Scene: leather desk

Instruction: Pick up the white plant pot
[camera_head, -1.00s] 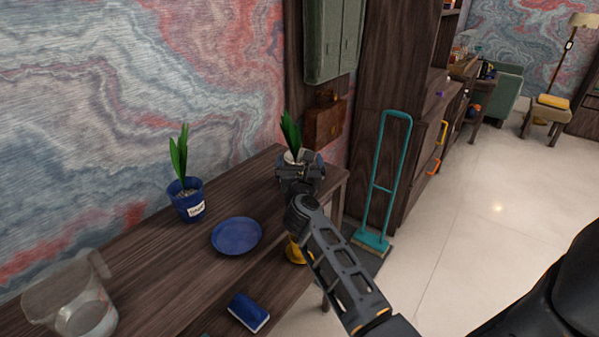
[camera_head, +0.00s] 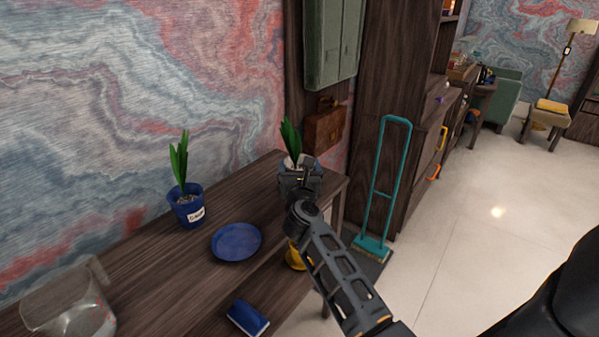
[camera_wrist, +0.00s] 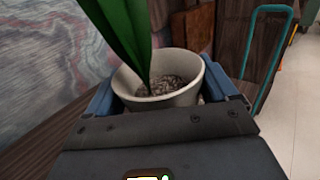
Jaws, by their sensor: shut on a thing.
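The white plant pot (camera_wrist: 185,98) fills the middle of the wrist view, with dark gravel and a green leafy plant in it. Its white rim also shows in the head view (camera_head: 297,161), behind my gripper, near the right end of the desk. My gripper (camera_head: 300,178) is shut on the pot, with a blue finger pad on each side of it in the wrist view. The pot's lower part is hidden by the gripper, so I cannot tell whether it touches the desk.
A yellow object (camera_head: 294,257) is partly behind my arm. A teal-handled stand (camera_head: 388,185) is right of the desk.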

